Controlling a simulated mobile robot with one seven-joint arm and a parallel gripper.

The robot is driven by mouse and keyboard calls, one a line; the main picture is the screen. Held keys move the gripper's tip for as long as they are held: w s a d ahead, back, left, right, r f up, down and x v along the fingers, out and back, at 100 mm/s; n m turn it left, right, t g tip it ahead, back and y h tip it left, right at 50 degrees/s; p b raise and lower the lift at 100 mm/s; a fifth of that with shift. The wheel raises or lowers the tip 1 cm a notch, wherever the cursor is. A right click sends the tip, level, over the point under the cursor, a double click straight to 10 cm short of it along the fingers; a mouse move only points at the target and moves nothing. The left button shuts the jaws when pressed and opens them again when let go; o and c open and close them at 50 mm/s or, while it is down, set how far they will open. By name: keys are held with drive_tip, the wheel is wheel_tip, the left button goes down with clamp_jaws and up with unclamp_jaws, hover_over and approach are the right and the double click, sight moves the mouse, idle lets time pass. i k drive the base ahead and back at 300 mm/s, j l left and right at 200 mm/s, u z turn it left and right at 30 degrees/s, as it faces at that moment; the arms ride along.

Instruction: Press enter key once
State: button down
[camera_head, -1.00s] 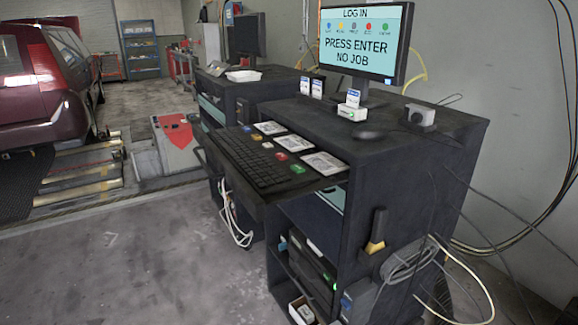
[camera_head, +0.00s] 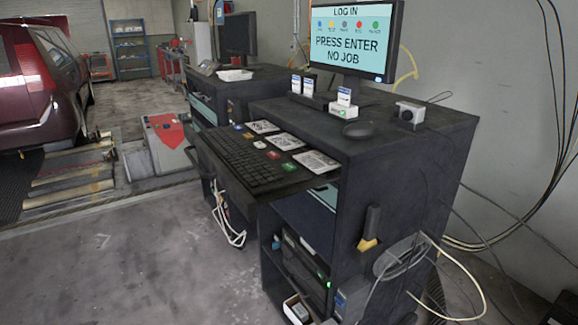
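A black keyboard (camera_head: 238,160) lies on a pulled-out tray on the left side of the near dark cabinet (camera_head: 390,165). Beside it runs a row of coloured keys, with a red key (camera_head: 273,155) and a green key (camera_head: 289,167) nearest me. The key labels are too small to read, so I cannot tell which one is enter. The monitor (camera_head: 355,38) on the cabinet reads "LOG IN" and "PRESS ENTER NO JOB", with a row of coloured icons. My gripper is not in view.
White cards (camera_head: 316,161) lie on the tray. A mouse (camera_head: 358,130) and small boxes stand on the cabinet top. A yellow-tipped tool (camera_head: 369,240) and loose cables hang on the near side. A red car (camera_head: 40,75) stands far left. The floor (camera_head: 120,260) before the cabinet is clear.

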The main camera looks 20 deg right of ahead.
sight(288, 167)
drive_tip(key=i+l, duration=0.15)
drive_tip(key=l, duration=0.25)
drive_tip(key=i+l, duration=0.15)
drive_tip(key=l, duration=0.2)
drive_tip(key=i+l, duration=0.15)
drive_tip(key=l, duration=0.25)
drive_tip(key=i+l, duration=0.15)
drive_tip(key=l, duration=0.2)
drive_tip(key=i+l, duration=0.1)
drive_tip(key=l, duration=0.3)
drive_tip(key=u, duration=1.55)
